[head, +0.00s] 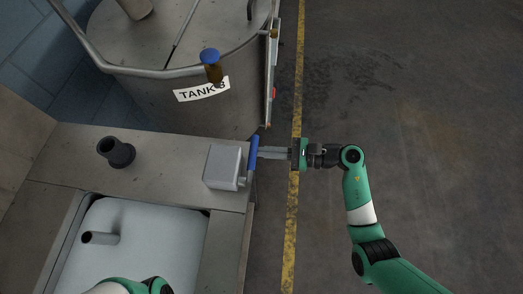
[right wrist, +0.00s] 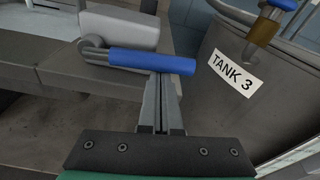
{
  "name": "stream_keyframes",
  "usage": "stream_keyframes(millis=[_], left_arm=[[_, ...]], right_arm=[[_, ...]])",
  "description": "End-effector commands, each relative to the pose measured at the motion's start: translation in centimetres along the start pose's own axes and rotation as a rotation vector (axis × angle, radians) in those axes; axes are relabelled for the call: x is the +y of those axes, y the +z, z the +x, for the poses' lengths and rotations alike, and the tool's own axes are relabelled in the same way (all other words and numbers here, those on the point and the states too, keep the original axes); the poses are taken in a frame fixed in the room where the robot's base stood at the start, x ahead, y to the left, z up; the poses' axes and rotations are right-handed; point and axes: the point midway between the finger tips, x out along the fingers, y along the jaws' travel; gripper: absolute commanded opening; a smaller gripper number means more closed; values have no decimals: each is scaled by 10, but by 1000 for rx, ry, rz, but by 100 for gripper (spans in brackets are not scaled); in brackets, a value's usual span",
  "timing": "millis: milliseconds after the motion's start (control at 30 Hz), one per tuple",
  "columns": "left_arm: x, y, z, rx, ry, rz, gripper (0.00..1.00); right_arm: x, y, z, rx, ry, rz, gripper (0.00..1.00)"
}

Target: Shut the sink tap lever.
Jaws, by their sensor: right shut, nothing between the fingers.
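The sink tap lever (head: 253,154) has a blue grip and sits on the right side of a grey tap box (head: 223,167) at the sink counter's right edge. In the right wrist view the blue lever (right wrist: 152,61) lies across, just beyond the fingertips, joined by a metal arm to the grey box (right wrist: 118,27). My right gripper (head: 263,153) is shut and empty, its fingertips at the blue grip; they appear to touch it. The closed fingers also show in the right wrist view (right wrist: 161,83). Part of my left arm shows at the bottom of the head view; its gripper is out of view.
The sink basin (head: 187,250) with a grey spout is at lower left. A black fitting (head: 116,152) stands on the counter. A steel tank (head: 140,99) labelled TANK 3, with a blue-topped valve (head: 210,57), stands behind. Open floor lies to the right.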

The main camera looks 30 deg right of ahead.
Motion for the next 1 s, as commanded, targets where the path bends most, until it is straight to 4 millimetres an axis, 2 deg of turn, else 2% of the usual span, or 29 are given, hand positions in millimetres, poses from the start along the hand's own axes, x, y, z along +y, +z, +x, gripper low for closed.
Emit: stream_keyframes(millis=[367, 667, 1000], left_arm=[[0, 8, -8, 0, 0, 0, 100], [0, 18, -19, 0, 0, 0, 100], [0, 32, -34, 0, 0, 0, 100]], right_arm=[[-2, 17, -2, -3, -29, -203, 0], [1, 42, -6, -3, -69, -487, 0], [12, 68, -9, -4, -114, -808, 0]])
